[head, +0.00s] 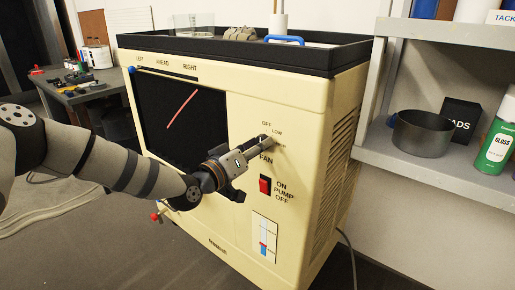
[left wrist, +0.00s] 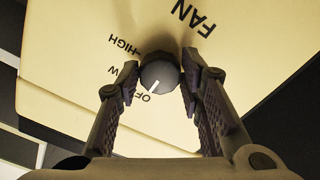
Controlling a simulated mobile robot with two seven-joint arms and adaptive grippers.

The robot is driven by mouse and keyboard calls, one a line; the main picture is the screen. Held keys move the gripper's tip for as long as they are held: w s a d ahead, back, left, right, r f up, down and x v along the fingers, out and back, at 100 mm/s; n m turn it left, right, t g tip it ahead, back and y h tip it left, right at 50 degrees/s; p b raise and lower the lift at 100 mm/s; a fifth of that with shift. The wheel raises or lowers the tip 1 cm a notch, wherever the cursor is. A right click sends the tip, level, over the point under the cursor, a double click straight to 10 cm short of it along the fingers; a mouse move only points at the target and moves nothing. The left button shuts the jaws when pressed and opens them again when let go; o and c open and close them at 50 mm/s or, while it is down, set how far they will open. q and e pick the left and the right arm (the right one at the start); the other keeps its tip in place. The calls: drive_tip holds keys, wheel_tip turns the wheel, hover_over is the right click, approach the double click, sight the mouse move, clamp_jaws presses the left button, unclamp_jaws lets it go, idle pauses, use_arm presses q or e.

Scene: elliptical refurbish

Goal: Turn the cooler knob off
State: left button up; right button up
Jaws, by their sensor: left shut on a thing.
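The cooler (head: 300,110) is a cream cabinet with a black top tray. Its fan knob (left wrist: 158,74) is dark and round, with a white pointer line, and shows in the left wrist view. The pointer line aims down-left toward the OFF lettering, which is partly covered. My left gripper (head: 262,143) is at the front panel above the word FAN. In the left wrist view my left gripper (left wrist: 160,76) has one finger on each side of the knob and is shut on it. In the head view the fingers mostly hide the knob. My right gripper is not in view.
A red pump switch (head: 265,185) sits below the knob. A grey shelf (head: 430,165) with a dark pan (head: 422,134) and a green spray can (head: 497,140) stands at right. A low table (head: 85,90) with small items stands at back left.

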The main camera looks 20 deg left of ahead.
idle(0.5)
use_arm(q)
drive_tip(key=o, duration=1.2)
drive_tip(key=shift+c, duration=0.2)
drive_tip(key=shift+s, duration=0.1)
drive_tip(key=v, duration=1.2)
